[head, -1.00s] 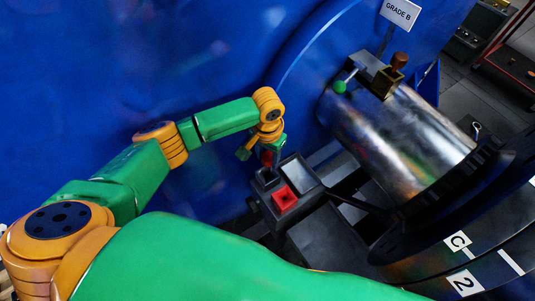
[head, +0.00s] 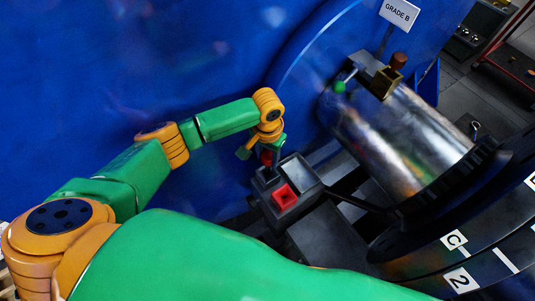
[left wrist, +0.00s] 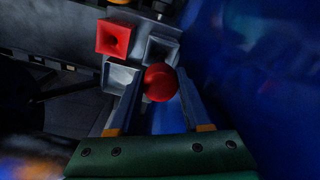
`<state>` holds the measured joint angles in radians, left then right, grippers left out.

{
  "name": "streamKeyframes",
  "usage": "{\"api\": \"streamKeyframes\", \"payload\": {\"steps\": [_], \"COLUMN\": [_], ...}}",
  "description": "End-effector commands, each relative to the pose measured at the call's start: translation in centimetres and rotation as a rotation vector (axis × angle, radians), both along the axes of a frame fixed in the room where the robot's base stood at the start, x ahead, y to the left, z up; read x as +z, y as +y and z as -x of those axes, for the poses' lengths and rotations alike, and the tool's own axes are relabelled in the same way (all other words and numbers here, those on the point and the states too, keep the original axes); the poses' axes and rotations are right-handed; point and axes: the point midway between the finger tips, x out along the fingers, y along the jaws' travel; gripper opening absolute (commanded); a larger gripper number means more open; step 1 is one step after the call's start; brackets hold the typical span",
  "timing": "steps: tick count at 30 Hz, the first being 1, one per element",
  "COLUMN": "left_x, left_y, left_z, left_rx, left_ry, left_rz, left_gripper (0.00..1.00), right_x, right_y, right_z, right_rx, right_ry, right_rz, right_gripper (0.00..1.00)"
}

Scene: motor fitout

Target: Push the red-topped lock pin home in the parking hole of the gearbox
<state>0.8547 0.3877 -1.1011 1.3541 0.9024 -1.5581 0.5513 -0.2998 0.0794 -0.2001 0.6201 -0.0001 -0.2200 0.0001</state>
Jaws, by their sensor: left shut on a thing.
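The lock pin's red round top (left wrist: 160,82) shows between the fingers of my left gripper (left wrist: 159,90) in the left wrist view. The gripper is shut on it. In the head view the left gripper (head: 270,150) points down, with the red top (head: 266,157) just below it, at the upper left corner of the dark gearbox block (head: 262,184). The block has a red square socket (head: 285,196), also clear in the left wrist view (left wrist: 113,38), beside grey square openings (left wrist: 158,51). The pin's shaft is hidden, so its depth cannot be told. My right gripper is out of view.
A shiny metal cylinder (head: 385,130) with a brass block (head: 385,82) and green knob (head: 340,87) stands to the right. A large dark wheel with C (head: 454,240) and 2 labels fills the lower right. A blue wall (head: 120,60) lies close behind the arm.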

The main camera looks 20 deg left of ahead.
Motion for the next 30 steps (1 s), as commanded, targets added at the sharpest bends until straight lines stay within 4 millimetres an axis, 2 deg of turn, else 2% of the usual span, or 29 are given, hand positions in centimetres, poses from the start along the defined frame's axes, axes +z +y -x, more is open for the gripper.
{"api": "streamKeyframes", "payload": {"steps": [12, 30], "left_x": [0.1, -1.0], "left_y": [0.0, 0.0], "left_z": [0.0, 0.0], "left_rx": [0.005, 0.004], "left_ry": [0.001, -0.001], "left_rz": [-0.001, 0.001], "left_gripper": [0.0, 0.0], "right_x": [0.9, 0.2], "right_y": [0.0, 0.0], "right_z": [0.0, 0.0], "right_rx": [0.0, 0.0], "right_ry": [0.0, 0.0], "right_rz": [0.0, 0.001], "right_gripper": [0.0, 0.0]}}
